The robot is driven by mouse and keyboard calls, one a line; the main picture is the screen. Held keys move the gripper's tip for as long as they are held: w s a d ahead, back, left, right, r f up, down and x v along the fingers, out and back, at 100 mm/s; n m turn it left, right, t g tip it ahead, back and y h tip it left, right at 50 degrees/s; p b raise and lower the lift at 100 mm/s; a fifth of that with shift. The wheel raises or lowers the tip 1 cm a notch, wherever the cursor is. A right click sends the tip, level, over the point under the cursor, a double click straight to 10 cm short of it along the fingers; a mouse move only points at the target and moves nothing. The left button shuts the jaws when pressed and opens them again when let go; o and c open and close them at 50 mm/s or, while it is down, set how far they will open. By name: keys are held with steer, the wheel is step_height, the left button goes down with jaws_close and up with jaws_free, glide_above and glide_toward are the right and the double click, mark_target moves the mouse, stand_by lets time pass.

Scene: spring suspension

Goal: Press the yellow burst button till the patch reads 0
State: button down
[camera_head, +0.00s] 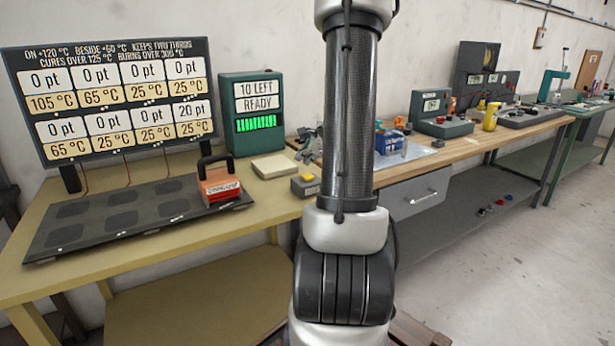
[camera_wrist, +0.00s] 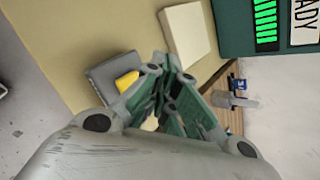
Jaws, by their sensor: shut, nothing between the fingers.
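The yellow burst button (camera_head: 308,178) is on top of a small grey box (camera_head: 306,189) at the right end of the yellowish bench. In the wrist view the yellow button (camera_wrist: 126,80) and its box (camera_wrist: 108,72) show just left of my gripper (camera_wrist: 166,72), partly covered by it. My gripper is shut and empty, with its tips beside the button; I cannot tell whether they touch. A display board (camera_head: 110,96) reads 0 pt in most cells and 20 pt, 25 °C at the bottom right. A green box (camera_head: 251,108) reads 10 LEFT, READY, with green bars.
A black mat with dark patches (camera_head: 120,218) lies on the bench (camera_head: 40,205). A red block with a black handle (camera_head: 219,183) stands on its right end. A pale flat block (camera_head: 273,166) lies behind the button box. More benches with equipment run to the right.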

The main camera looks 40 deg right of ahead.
steer(key=shift+f, duration=1.1)
stand_by(0.6)
steer(key=shift+f, duration=0.35)
steer(key=shift+f, duration=0.55)
stand_by(0.6)
steer(key=shift+r, duration=0.95)
steer(key=shift+r, duration=2.5)
